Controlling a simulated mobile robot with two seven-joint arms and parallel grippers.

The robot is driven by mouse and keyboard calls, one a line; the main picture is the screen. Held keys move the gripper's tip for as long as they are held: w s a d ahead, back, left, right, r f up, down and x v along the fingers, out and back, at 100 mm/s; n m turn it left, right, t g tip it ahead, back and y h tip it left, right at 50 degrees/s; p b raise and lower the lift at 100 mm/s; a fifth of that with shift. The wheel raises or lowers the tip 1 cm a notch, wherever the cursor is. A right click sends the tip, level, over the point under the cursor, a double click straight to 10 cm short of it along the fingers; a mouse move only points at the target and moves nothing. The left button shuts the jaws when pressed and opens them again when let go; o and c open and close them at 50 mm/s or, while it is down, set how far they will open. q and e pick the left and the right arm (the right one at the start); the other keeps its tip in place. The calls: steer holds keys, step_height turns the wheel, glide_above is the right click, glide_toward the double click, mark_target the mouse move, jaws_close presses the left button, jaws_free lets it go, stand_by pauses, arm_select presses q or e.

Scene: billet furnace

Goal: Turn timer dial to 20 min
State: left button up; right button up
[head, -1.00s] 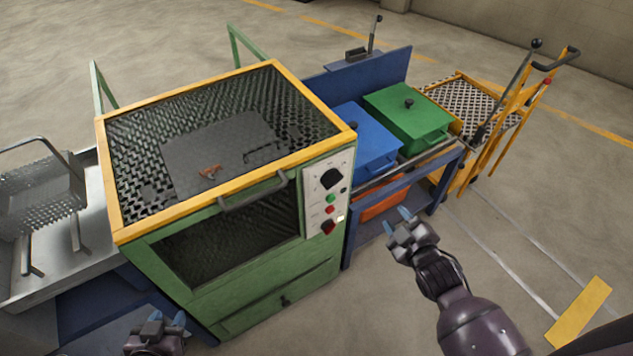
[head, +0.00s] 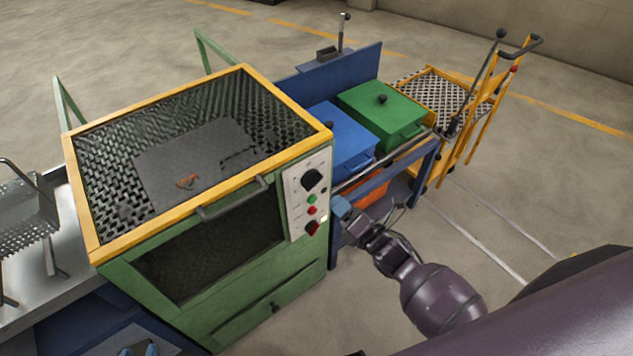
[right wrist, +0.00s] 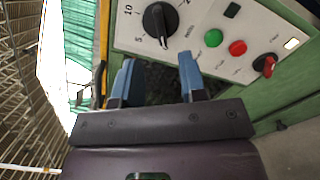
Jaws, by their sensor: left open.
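The black timer dial (head: 312,180) is on the white control panel (head: 296,197) at the right of the green furnace front. In the right wrist view the dial (right wrist: 158,22) shows a white mark at its lower end, near the "5" and away from the "10"; its exact setting is unclear. My right gripper (head: 341,208) is just right of the panel. Its blue fingers are apart and empty in the right wrist view (right wrist: 157,80), below the dial and not touching it. My left gripper (head: 138,351) is open at the bottom edge, mostly cut off.
Below the dial are a green button (head: 312,198), a red button (head: 311,210) and a red knob (head: 313,227). The furnace handle (head: 232,198) juts out left of the panel. A blue bench with blue (head: 338,140) and green (head: 383,115) boxes stands right.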

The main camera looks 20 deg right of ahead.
mark_target(318, 183)
steer(key=x, duration=0.9)
steer(key=shift+w+a+f, duration=0.1)
steer(key=shift+w, duration=0.15)
jaws_close()
